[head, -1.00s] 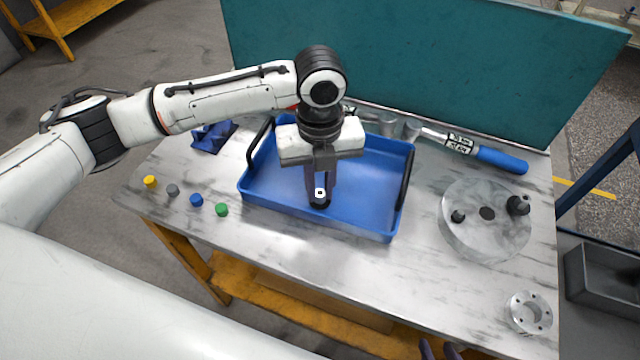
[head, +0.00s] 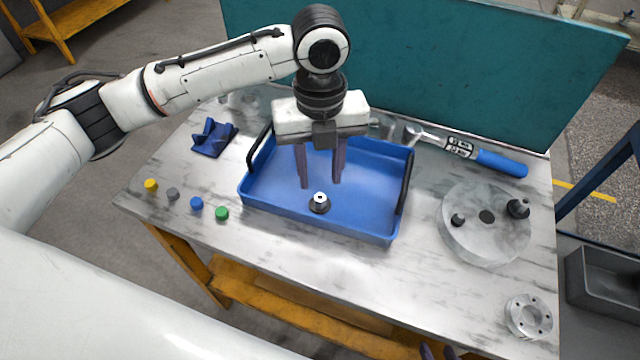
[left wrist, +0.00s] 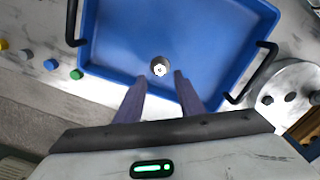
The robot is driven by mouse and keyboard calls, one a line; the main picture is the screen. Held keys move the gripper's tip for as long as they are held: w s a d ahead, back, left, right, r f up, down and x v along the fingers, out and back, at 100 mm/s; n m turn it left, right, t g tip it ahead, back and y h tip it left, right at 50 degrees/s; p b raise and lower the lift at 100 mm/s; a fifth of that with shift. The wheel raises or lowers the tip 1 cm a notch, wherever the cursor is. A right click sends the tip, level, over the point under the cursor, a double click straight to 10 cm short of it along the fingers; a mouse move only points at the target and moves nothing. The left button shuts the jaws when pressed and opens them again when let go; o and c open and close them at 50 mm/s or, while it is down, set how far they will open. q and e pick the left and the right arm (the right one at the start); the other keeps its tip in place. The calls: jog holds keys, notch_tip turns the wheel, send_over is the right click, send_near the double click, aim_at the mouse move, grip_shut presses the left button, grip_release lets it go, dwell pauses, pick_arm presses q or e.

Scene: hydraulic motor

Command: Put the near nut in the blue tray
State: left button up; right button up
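A dark nut (head: 319,203) with a bright centre sits on the floor of the blue tray (head: 262,204), towards its near side. It also shows in the left wrist view (left wrist: 159,66). My left gripper (head: 320,184) is open and empty above the tray, with its fingers apart and clear of the nut; its fingers also show in the left wrist view (left wrist: 158,80). Two more dark pieces, a small one (head: 457,220) and a larger one (head: 518,208), stand on the round grey plate (head: 480,246).
Yellow, grey, blue and green caps (head: 222,213) stand in a row left of the tray. A dark blue holder (head: 213,138) is behind them. A blue-handled tool (head: 500,161) lies at the back. A flanged ring (head: 528,316) is at front right. The table's front middle is clear.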

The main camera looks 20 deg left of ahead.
aim_at(320, 197)
pick_arm(q)
notch_tip(320, 197, up, 6)
jog(key=shift+r, duration=0.2)
